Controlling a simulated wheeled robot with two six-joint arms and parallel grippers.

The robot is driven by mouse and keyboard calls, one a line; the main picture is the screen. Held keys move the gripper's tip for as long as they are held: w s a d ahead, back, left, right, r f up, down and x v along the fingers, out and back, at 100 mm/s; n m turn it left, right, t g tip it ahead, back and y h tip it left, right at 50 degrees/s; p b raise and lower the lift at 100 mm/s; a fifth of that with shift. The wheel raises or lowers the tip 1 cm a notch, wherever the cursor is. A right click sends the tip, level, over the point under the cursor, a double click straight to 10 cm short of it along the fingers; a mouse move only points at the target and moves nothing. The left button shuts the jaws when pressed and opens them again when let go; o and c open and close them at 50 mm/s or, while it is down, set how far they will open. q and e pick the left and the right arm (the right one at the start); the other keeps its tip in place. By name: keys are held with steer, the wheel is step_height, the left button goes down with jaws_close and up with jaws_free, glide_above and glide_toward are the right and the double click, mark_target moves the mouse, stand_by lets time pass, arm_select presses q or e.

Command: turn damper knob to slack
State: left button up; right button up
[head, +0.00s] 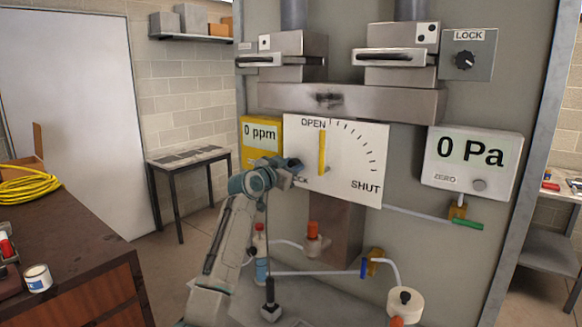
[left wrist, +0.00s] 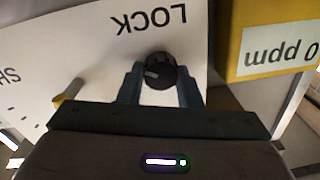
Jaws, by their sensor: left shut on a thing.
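The damper plate (head: 350,170) is a white dial board on the grey panel, marked OPEN at the top and SHUT at the lower right. Its yellow pointer (head: 322,153) stands nearly upright, toward OPEN. My left gripper (head: 296,168) is at the plate's lower left corner and hides most of the LOCK label. In the left wrist view, its two fingers stand on either side of a small black knob (left wrist: 158,72) under the label LOCK (left wrist: 150,19), shut on it. The knob has a pale index mark. My right gripper is not in view.
A yellow 0 ppm meter (head: 261,140) is left of the plate, and a 0 Pa gauge (head: 472,160) is right. Another LOCK knob (head: 465,60) is at the upper right. Pipes and valves (head: 312,240) run below. A bench with yellow cable (head: 30,187) is at left.

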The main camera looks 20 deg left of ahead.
arm_select(q)
steer(key=shift+n, duration=0.3)
steer(key=n+p, duration=0.1)
steer(key=n, duration=0.3)
steer(key=shift+a+n, duration=0.1)
steer(key=shift+n, duration=0.2)
steer(key=n+p, duration=0.2)
steer(key=n, duration=0.3)
steer(key=shift+r, duration=0.1)
steer(key=n+p, duration=0.1)
steer(key=n, duration=0.1)
steer(key=n+p, duration=0.1)
steer(key=n, duration=0.2)
steer(key=shift+a+n+g+h+p, duration=0.15)
steer(key=shift+n+g+h+p, duration=0.15)
steer(key=shift+g+h+p, duration=0.1)
steer(key=shift+w+n+p, duration=0.1)
steer(key=shift+n+p, duration=1.1)
steer(key=shift+n, duration=1)
steer(key=shift+f, duration=0.2)
steer(key=o, duration=1)
steer(key=shift+c, duration=0.2)
